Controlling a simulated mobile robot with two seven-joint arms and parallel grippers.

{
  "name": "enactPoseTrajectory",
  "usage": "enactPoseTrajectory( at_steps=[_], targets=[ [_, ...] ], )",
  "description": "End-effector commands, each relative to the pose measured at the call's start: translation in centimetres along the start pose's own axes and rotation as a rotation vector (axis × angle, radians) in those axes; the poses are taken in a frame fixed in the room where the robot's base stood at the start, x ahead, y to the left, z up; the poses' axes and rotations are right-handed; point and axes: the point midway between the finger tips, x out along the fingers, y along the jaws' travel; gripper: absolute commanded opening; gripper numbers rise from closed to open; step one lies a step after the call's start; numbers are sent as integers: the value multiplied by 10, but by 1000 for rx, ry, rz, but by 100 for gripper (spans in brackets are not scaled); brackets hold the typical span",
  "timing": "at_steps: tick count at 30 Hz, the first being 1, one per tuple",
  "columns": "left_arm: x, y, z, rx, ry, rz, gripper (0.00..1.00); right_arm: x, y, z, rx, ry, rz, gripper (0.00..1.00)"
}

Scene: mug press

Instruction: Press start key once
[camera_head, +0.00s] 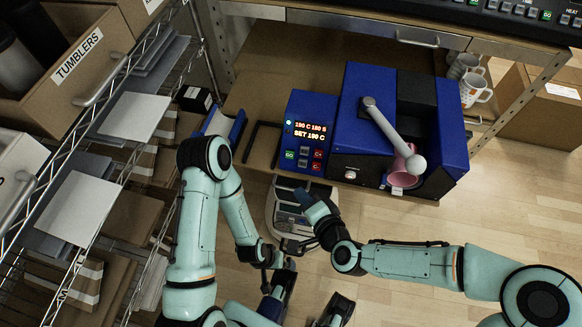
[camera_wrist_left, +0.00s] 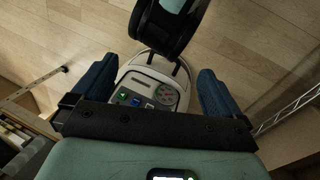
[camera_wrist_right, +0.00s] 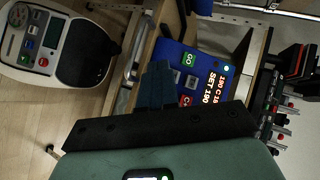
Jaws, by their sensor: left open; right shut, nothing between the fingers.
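The blue mug press (camera_head: 360,125) stands on the bench in the head view. Its control box (camera_head: 296,110) has a lit display reading SET 190 C. Below it are a green GO key (camera_head: 290,154), red C keys (camera_head: 318,154) and grey keys. My right gripper (camera_head: 304,194) is shut and empty, just in front of the box's key side. In the right wrist view its fingertips (camera_wrist_right: 159,72) show beside the green GO key (camera_wrist_right: 190,58); contact cannot be told. My left gripper (camera_wrist_left: 158,95) is open and empty, lower in the head view, away from the press.
A pink mug (camera_head: 405,170) sits in the press, whose handle (camera_head: 395,135) is raised toward the front. Mugs (camera_head: 474,90) stand at the bench's right. A wire rack with a TUMBLERS bin (camera_head: 75,60) is on the left. A white keyed unit (camera_wrist_right: 30,40) is below my grippers.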

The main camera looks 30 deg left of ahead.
Motion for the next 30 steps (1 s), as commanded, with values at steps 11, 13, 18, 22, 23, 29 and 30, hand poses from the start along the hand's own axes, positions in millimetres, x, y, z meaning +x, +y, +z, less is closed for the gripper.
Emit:
enactPoseTrajectory(
  at_steps=[11,13,18,22,23,29,30],
  targets=[
    [45,-12,-18,-4,50,-2,100,2,-82,26,20,13,-263,0],
    [44,-12,-18,-4,50,-1,100,1,-83,25,20,14,-264,0],
    [43,-12,-18,-4,50,-1,100,1,-82,25,20,13,-261,0],
    [45,-13,-20,-5,55,-2,100,4,-80,23,21,14,-261,0],
    [46,-13,-21,-5,59,-2,100,6,-80,22,21,14,-261,0],
    [58,-18,-38,-9,104,-6,100,25,-70,10,24,15,-259,0],
    [61,-19,-43,-10,117,-6,100,30,-67,8,24,14,-258,0]
  ],
)
